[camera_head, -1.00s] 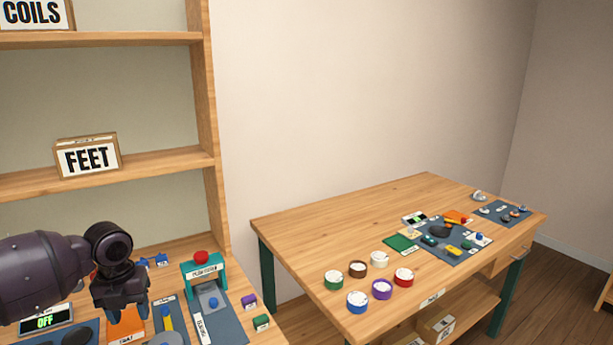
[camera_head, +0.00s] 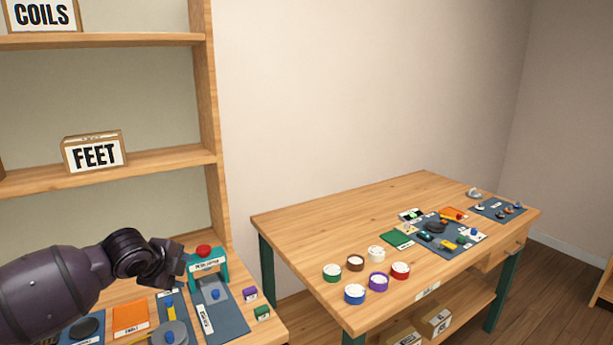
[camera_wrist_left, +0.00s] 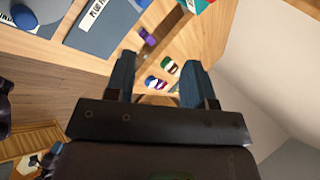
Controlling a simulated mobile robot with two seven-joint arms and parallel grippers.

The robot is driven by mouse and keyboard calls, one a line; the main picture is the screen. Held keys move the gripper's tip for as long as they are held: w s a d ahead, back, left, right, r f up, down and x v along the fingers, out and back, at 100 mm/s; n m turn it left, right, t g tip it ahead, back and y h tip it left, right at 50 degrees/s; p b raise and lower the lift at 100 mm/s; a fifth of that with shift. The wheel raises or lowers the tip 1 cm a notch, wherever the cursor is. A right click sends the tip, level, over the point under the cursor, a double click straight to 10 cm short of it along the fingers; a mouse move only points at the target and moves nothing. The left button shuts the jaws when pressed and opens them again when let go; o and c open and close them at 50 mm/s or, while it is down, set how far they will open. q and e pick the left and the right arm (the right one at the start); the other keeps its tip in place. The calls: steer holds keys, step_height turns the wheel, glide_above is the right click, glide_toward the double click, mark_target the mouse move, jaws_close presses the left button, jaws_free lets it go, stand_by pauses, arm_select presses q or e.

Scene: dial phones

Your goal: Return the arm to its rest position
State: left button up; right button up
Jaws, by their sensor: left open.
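My left arm comes in from the left in the head view. Its gripper (camera_head: 170,264) is raised above the near bench, in front of the teal press with a red knob (camera_head: 206,262). In the left wrist view the two blue fingers (camera_wrist_left: 157,85) stand apart with nothing between them. The fingertips are hard to make out in the head view.
The near bench holds an orange mat (camera_head: 130,318), a blue-grey mat (camera_head: 220,312), a purple block (camera_head: 250,294) and a green block (camera_head: 262,313). A shelf upright (camera_head: 205,130) rises behind. The right table (camera_head: 330,225) carries several coloured round pots and trays.

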arm_select(q)
steer(key=s+d+f+n+t+h, duration=0.4)
steer(key=s+d+f+n+t, duration=0.1)
steer(key=s+d+f+n, duration=0.4)
steer(key=s+a+f+n+y, duration=0.2)
steer(key=s+f, duration=0.3)
steer(key=s, duration=0.4)
steer(key=s+a+f+n+g+y, duration=0.1)
steer(key=s+a+f+n+y, duration=0.1)
steer(key=s+f+n, duration=0.3)
steer(key=s+a+f+n+g+y, duration=0.1)
steer(key=s+f, duration=0.6)
steer(key=s, duration=0.7)
steer(key=a+n+y, duration=0.1)
steer(key=a+n, duration=0.1)
steer(key=a, duration=0.1)
steer(key=shift+a+f, duration=0.15)
